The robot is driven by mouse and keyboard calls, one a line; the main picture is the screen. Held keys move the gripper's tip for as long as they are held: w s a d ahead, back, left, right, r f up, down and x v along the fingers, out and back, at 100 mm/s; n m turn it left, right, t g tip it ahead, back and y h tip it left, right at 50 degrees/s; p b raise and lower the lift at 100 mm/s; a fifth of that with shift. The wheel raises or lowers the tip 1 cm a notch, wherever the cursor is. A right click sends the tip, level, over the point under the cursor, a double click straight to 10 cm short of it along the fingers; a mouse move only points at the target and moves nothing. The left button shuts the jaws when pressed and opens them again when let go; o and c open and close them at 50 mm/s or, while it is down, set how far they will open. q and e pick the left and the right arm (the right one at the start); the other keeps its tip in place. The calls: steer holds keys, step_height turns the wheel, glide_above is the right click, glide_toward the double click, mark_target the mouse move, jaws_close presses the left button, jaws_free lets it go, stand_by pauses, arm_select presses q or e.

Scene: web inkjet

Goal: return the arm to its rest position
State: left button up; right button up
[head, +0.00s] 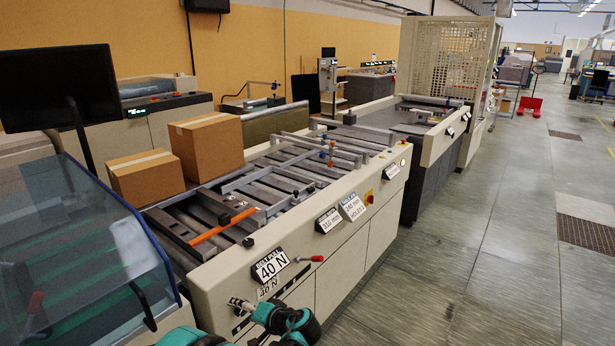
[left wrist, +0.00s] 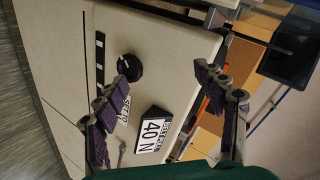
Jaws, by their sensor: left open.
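My left gripper (head: 238,303) shows at the bottom of the head view, beside my teal arm and in front of the cream side panel of the machine (head: 350,232). In the left wrist view my left gripper (left wrist: 168,88) has its two dark, purple-padded fingers spread apart with nothing between them. Beyond the fingers are a black knob (left wrist: 126,70) and a sign reading 40 N (left wrist: 153,132) on the machine panel; no contact with them is visible. My right gripper is not in view.
Two cardboard boxes (head: 206,143) stand on the machine's far side. An orange bar (head: 224,226) lies across its rollers. A red-tipped lever (head: 316,258) sticks out of the front panel. A clear blue cover (head: 75,250) stands at left. The floor (head: 480,270) at right is free.

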arm_select(q)
steer(key=s+a+r+g+h, duration=0.1)
steer(key=s+a+r+h, duration=0.15)
steer(key=s, duration=0.35)
steer(key=s+a+r+g+h, duration=0.1)
steer(key=s+r+h, duration=0.1)
steer(key=s+r, duration=0.35)
steer(key=s+d+n+h, duration=0.1)
steer(key=s+h, duration=0.1)
steer(key=s, duration=0.6)
steer(key=s+d+f+n+t+h, duration=0.1)
steer(key=s+d+h, duration=0.1)
steer(key=s, duration=0.6)
steer(key=shift+s+d+f+n+h, duration=0.2)
steer(key=shift+f+n+h, duration=0.1)
steer(key=shift+h, duration=0.35)
